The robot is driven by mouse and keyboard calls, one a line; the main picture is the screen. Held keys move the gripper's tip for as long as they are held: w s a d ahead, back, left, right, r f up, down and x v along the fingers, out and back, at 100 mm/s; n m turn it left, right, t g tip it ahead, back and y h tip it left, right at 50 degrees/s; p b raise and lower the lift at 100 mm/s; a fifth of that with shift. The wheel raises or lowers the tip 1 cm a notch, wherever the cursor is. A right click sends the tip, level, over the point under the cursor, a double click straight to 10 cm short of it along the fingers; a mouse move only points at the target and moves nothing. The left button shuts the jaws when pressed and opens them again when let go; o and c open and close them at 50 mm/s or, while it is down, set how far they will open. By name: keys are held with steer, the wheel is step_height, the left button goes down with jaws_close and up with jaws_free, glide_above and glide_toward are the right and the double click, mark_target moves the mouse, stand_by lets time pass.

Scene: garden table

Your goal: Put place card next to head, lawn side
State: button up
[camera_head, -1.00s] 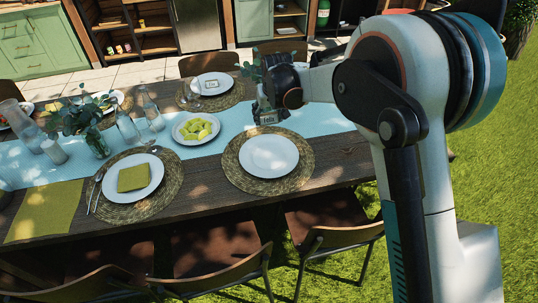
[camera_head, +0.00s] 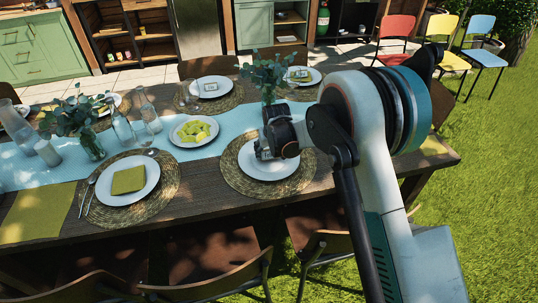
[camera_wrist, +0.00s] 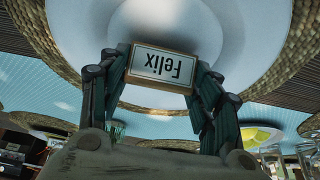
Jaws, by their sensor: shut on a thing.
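My gripper (camera_head: 264,150) is shut on the place card (camera_wrist: 162,66), a small white card reading "Felix" in a tan frame. The wrist view shows the fingers (camera_wrist: 160,82) on both sides of it, with the lettering upside down. In the head view the gripper hangs over the far part of the right near white plate (camera_head: 275,169), which lies on a round woven mat (camera_head: 300,182). I cannot tell how high the card is above the plate. The lawn (camera_head: 480,190) lies right of the table.
A green-yellow fruit plate (camera_head: 180,134) stands left of my gripper. A vase with leafy stems (camera_head: 268,80) stands just behind it. Another setting has a green napkin (camera_head: 129,180).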

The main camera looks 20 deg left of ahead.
steer(key=shift+f, duration=0.65)
steer(key=shift+f, duration=0.1)
steer(key=o, duration=1)
steer(key=shift+c, duration=0.2)
steer(key=p+v, duration=0.3)
steer(key=v, duration=0.9)
steer(key=shift+d, duration=0.15)
